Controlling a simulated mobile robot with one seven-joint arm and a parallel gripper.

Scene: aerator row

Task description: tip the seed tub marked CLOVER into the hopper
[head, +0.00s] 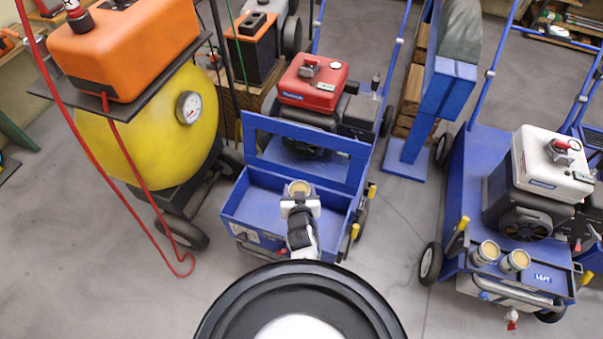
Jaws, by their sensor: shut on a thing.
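My gripper (300,205) is shut on a small seed tub (299,187) with a pale yellow-brown top. The tub looks upright, and no name can be read on it. It is in front of the open blue hopper (245,205) of the middle machine, and in the picture it overlaps the hopper's inside. Its height above the hopper floor cannot be told. Two similar tubs, one (487,253) beside the other (515,262), stand on the front deck of the blue machine at right. Their markings are too small to read. My wrist hides part of the hopper's front wall.
A yellow tank (150,125) with a gauge and an orange unit (125,45) stands at left, a red hose (135,190) hanging to the floor. A red engine (313,80) sits behind the hopper. A blue post (430,110) stands between the machines. Grey floor (395,240) is clear between them.

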